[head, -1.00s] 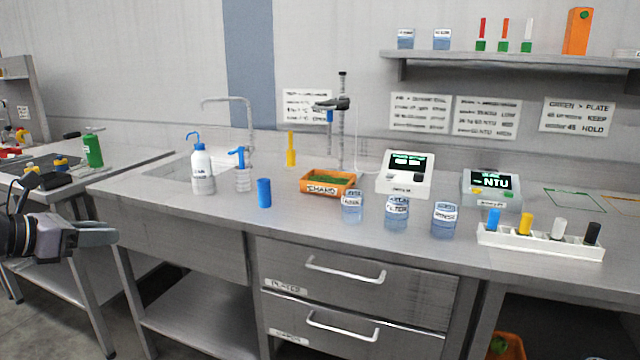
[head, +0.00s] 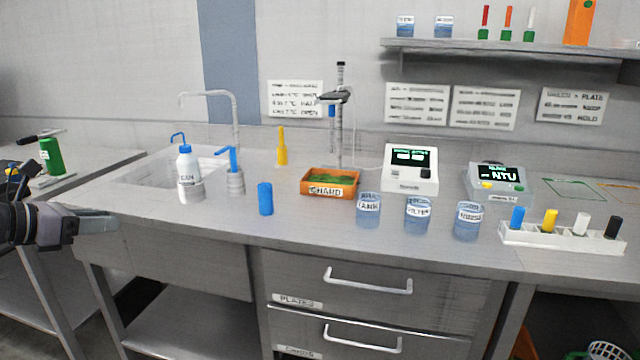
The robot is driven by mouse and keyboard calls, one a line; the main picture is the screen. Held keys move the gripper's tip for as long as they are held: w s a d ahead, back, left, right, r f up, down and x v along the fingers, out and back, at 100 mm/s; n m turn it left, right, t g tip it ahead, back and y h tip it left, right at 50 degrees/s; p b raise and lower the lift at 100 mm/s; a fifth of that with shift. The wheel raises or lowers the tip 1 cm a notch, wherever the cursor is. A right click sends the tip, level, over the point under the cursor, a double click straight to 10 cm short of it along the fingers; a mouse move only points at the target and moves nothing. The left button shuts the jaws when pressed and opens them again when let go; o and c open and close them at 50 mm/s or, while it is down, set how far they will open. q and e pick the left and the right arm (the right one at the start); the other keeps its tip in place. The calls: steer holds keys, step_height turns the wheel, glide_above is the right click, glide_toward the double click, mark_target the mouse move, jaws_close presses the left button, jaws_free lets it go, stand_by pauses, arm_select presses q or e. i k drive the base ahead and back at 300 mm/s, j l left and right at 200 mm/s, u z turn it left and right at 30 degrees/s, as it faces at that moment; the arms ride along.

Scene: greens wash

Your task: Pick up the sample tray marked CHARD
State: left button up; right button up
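The sample tray marked CHARD (head: 345,192) is an orange, shallow tray with green leaves in it. It sits on the steel bench in the middle of the head view, in front of the clamp stand. My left gripper (head: 112,226) is at the left edge, in front of the bench and well to the left of the tray. Its fingers show from the side, so their gap cannot be made out, and nothing shows in them. My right gripper is not in view.
A blue cylinder (head: 265,198) stands left of the tray. Labelled jars (head: 368,211) stand close at its front right, and a white meter (head: 410,172) is behind to the right. A wash bottle (head: 189,175) is by the sink. The bench front (head: 310,225) before the tray is clear.

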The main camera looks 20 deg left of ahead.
mark_target(317, 181)
steer(key=j+z, duration=0.25)
steer(key=j, duration=0.5)
steer(key=j+z, duration=0.3)
steer(key=j, duration=0.5)
steer(key=j+z, duration=0.25)
steer(key=j, duration=0.2)
steer(key=k+j+z, duration=0.1)
steer(key=j+z, duration=0.15)
steer(key=j, duration=0.2)
steer(key=k+j+z, duration=0.1)
steer(key=j+z, duration=0.2)
steer(key=j, duration=0.15)
steer(key=k+j+z, duration=0.25)
steer(key=j, duration=0.2)
steer(key=j+z, duration=0.25)
steer(key=j, duration=0.15)
steer(key=k+j+z, duration=0.1)
steer(key=j+z, duration=0.15)
steer(key=k+j+z, duration=0.2)
steer(key=i+j, duration=0.1)
steer(key=i, duration=0.3)
steer(key=i+j, duration=0.15)
steer(key=i, duration=0.25)
steer(key=l+z, duration=0.05)
